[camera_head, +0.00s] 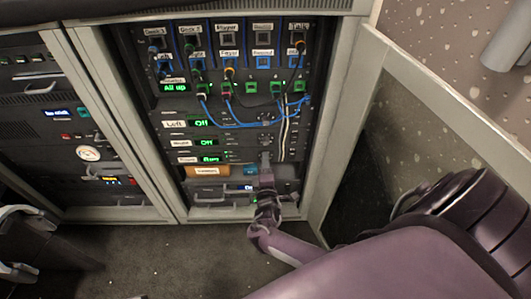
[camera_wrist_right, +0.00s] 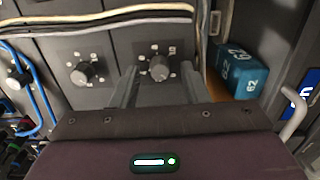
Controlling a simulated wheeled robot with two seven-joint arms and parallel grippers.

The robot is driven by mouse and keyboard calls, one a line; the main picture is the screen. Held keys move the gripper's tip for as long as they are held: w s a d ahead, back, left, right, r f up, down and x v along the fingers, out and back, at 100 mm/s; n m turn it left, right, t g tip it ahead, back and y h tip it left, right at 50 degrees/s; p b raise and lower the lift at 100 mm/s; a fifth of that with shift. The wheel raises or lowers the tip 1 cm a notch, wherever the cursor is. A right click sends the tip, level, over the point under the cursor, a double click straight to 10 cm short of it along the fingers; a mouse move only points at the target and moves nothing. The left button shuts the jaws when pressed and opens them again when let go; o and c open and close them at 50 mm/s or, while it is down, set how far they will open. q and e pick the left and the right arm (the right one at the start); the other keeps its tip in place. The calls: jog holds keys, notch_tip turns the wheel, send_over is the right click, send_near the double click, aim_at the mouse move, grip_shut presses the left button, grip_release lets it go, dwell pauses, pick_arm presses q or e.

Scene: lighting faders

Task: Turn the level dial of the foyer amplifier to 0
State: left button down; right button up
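The rack holds three stacked amplifier rows with green displays. The top two, labelled Left (camera_head: 175,124) and Right (camera_head: 182,143), read Off. The lowest row's display (camera_head: 210,159) seems to read Run; its label is too small to read surely. My right gripper (camera_head: 265,157) is at the right end of this lowest row. In the right wrist view, its two fingers stand apart on either side of a grey dial (camera_wrist_right: 159,68), with a gap on each side. Marks ring the dial; its setting is not legible. My left arm (camera_head: 20,240) shows in part at the lower left; its fingers are unclear.
Another dial (camera_wrist_right: 87,72) is beside the first in the wrist view. Pale cables (camera_wrist_right: 110,18) and blue cables (camera_head: 245,125) hang across the rack front. A blue box (camera_wrist_right: 240,70) is close to the right finger. An open door (camera_head: 440,95) stands at the right.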

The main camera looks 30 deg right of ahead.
pick_arm(q)
jog(key=shift+s, duration=0.2)
pick_arm(e)
jog(key=shift+s, duration=0.1)
pick_arm(q)
jog(key=shift+s+a+r+g+y+p, duration=0.2)
jog(key=shift+a+g+p, duration=0.1)
jog(key=shift+a+p, duration=0.2)
jog(key=shift+s+a+r+g+y+p, duration=0.1)
jog(key=shift+s+a+r+g+p, duration=0.05)
jog(key=shift+a+g+p, duration=0.3)
pick_arm(e)
jog(key=v, duration=0.7)
jog(key=shift+s+a, duration=0.25)
pick_arm(q)
jog(key=shift+a, duration=0.1)
